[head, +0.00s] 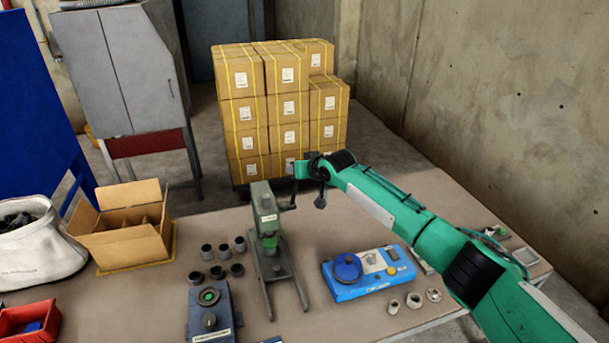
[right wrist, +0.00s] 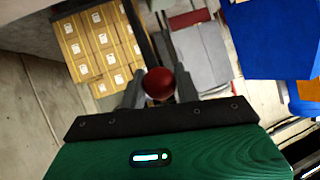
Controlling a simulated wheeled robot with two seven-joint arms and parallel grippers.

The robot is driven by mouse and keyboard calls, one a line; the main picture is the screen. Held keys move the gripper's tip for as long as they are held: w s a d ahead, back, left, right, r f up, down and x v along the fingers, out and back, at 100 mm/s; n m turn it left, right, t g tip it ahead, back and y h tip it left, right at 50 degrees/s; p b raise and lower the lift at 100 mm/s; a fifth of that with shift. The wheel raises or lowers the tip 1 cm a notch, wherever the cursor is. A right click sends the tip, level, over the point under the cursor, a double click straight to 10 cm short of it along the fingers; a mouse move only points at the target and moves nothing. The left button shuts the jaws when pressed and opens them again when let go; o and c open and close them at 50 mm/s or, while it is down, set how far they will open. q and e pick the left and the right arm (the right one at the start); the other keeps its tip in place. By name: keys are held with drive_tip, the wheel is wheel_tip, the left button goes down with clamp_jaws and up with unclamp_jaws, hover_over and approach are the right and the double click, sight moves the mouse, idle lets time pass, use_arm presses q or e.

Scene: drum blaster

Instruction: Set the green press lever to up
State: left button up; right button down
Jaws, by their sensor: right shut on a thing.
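The green press (head: 265,215) stands upright on the table near the middle of the head view. Its dark lever (head: 288,207) comes out on the right side, toward my right gripper (head: 298,182). In the right wrist view a red ball knob (right wrist: 158,83) sits between the two fingers, and my right gripper is shut on it. In the head view the knob is hidden by my gripper, so the lever's exact angle is hard to tell. My left gripper is not in view.
A blue device (head: 350,290) and several metal rings are right of the press. Dark cylinders (head: 222,251) and a dark blue device (head: 225,312) are to its left. An open cardboard box (head: 120,245) stands further left. Stacked cartons (head: 285,110) are behind the table.

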drive_tip(key=shift+w+r, duration=0.1)
drive_tip(key=shift+r, duration=0.2)
drive_tip(key=c, duration=1.4)
unclamp_jaws()
drive_tip(key=o, duration=0.4)
drive_tip(key=shift+w, duration=0.1)
drive_tip(key=shift+c, duration=0.2)
drive_tip(key=shift+w+f, duration=0.1)
drive_tip(key=shift+f, duration=0.15)
drive_tip(key=shift+b+v, duration=0.35)
drive_tip(key=shift+v, duration=0.55)
drive_tip(key=b+v, duration=0.4)
drive_tip(key=v, duration=0.8)
drive_tip(key=shift+a, duration=0.1)
